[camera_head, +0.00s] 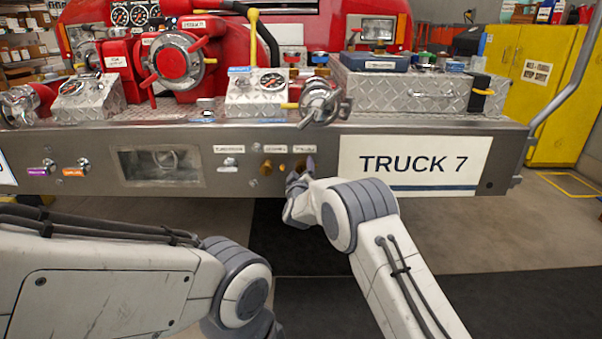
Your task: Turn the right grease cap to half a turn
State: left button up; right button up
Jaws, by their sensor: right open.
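The front face of the bumper (420,137) carries a brass-coloured cap (267,167) under a small white label. A small orange fitting (283,168) sits just right of it. My right gripper (300,168) is at the bumper face, under the rightmost small label, with its dark fingers apart. The right grease cap appears to be between or behind these fingers; I cannot make it out clearly, nor see whether the fingers touch it. My left arm reaches in low at the left, and its gripper is out of the frame.
A "TRUCK 7" plate (414,164) is right of my right gripper. A recessed panel (160,165) and purple and orange tagged fittings are further left. A red pump (180,60), gauges and a diamond-plate box (415,90) stand on top. Floor below is open.

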jog(key=shift+w, duration=0.2)
grip_shut()
dwell(0.3)
